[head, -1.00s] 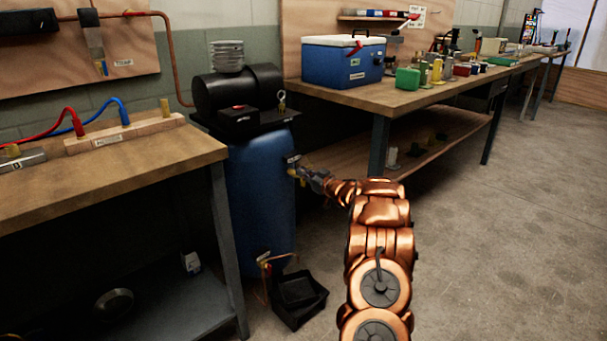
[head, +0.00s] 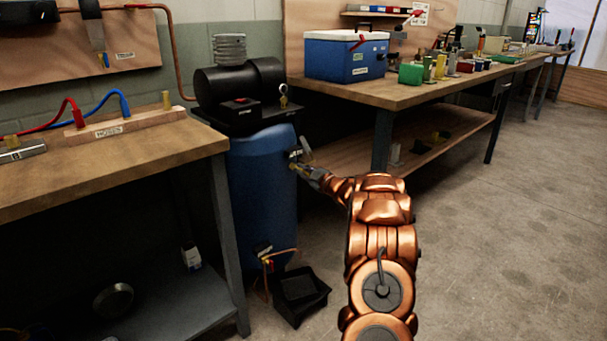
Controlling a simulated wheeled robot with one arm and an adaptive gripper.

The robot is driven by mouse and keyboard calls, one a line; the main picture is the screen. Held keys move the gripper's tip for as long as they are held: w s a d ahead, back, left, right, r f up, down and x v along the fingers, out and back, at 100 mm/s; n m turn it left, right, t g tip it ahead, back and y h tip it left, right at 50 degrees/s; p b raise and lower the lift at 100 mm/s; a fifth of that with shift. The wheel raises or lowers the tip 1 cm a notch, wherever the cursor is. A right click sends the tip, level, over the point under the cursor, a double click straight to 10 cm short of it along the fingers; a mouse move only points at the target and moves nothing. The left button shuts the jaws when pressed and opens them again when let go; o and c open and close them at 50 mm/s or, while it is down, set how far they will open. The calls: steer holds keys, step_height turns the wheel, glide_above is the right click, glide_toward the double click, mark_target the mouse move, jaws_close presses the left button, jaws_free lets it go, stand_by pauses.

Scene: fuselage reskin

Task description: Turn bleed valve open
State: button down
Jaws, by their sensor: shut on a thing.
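The blue upright tank (head: 258,195) stands between the two benches, with black machinery on top. A small fitting with a label (head: 295,155) sits on the upper right side of the tank. My gripper (head: 299,167) reaches it from the right and is shut on a small yellowish part there, which I take to be the bleed valve's handle. The jaws hide most of that part, so I cannot tell its angle. A grey piece of the gripper points upward beside the fitting.
A second fitting (head: 265,254) with copper pipe is low on the tank, above a black tray (head: 299,290) on the floor. The left bench (head: 160,160) and the right bench (head: 390,97) flank the tank. The floor at right is clear.

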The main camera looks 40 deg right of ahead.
steer(key=n+b, duration=0.2)
steer(key=n, duration=0.1)
steer(key=f+n+b, duration=0.1)
steer(key=n+b, duration=0.2)
steer(key=a+f+n+b, duration=0.1)
steer(key=n+b, duration=0.2)
steer(key=shift+r+n, duration=0.1)
steer(key=shift+n, duration=0.2)
stand_by(0.4)
steer(key=c, duration=1.2)
jaws_free()
steer(key=shift+c, duration=0.2)
steer(key=shift+s+d, duration=0.1)
steer(key=s, duration=1.1)
steer(key=shift+s, duration=0.4)
